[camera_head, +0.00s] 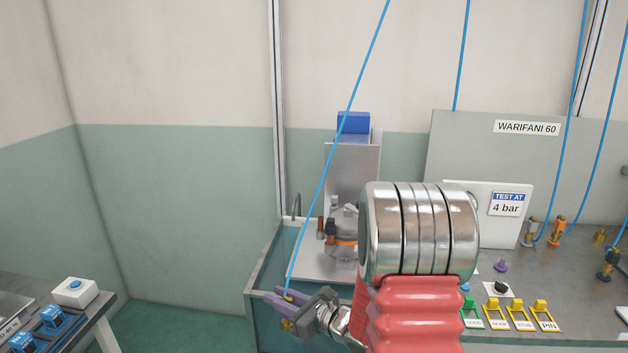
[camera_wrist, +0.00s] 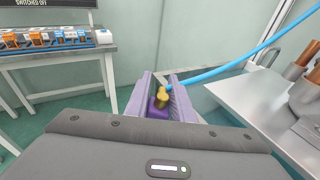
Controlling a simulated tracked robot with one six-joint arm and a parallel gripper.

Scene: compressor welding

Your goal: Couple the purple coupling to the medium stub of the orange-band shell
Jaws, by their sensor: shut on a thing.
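The orange-band shell (camera_head: 345,251) stands upright on a metal plate by the tank, with copper-brown stubs (camera_head: 330,230) on its left side. Which stub is the medium one I cannot tell. My gripper (camera_head: 282,299) is low, left of and nearer than the shell. In the wrist view its lilac jaws (camera_wrist: 163,100) are shut on the purple coupling (camera_wrist: 157,113), which has a brass end (camera_wrist: 162,97) and a blue hose (camera_wrist: 220,73). The coupling is apart from the shell. In the wrist view the copper stubs (camera_wrist: 300,60) show at the right edge.
The metal plate (camera_head: 310,262) lies left of my arm, beside the tank's rim (camera_head: 264,252). A bench with yellow-framed switches (camera_head: 520,315) and other hose couplings (camera_head: 557,232) stands right. A side table (camera_head: 95,308) is at left. Open floor lies between.

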